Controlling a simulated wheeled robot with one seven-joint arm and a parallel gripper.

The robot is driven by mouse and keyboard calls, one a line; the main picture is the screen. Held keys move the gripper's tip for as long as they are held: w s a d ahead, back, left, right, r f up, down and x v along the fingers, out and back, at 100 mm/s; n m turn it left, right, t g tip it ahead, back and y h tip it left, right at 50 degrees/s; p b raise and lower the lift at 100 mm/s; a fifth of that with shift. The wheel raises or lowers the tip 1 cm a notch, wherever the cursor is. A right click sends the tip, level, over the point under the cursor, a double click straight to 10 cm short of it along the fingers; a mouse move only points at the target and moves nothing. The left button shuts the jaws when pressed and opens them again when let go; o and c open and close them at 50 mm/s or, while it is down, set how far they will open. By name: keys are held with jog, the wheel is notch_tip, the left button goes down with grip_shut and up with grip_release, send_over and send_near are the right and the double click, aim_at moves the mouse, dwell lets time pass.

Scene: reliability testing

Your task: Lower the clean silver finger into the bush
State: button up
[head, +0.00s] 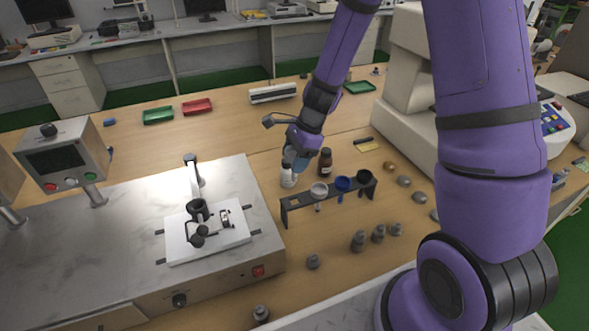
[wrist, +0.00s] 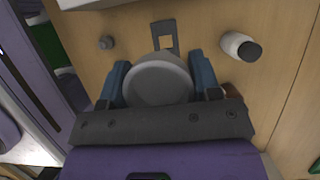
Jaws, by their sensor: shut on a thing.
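A round, pale silver-grey piece (wrist: 158,80), which I take for the silver finger, sits between my gripper's (wrist: 158,85) two blue fingers. They are shut on it. Its underside is hidden. In the head view my gripper (head: 298,160) shows behind the black rack and in front of the white bottle; its height is hard to judge. The rack (head: 285,213) has an empty opening at its left end, then a pale, a blue and a dark cup (head: 319,190). The rack's end with a square opening (wrist: 163,28) shows past the piece. I cannot tell which thing is the bush.
A white bottle (wrist: 240,46) with a black cap and a brown bottle (head: 325,162) stand close behind the rack. Several small grey pieces (head: 358,241) stand in front. A metal-topped machine (head: 110,225) is at left. A large white instrument (head: 405,60) stands at right behind my arm.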

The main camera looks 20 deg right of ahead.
aim_at(294, 181)
jog(key=shift+r, duration=0.65)
jog(key=shift+f, duration=4.05)
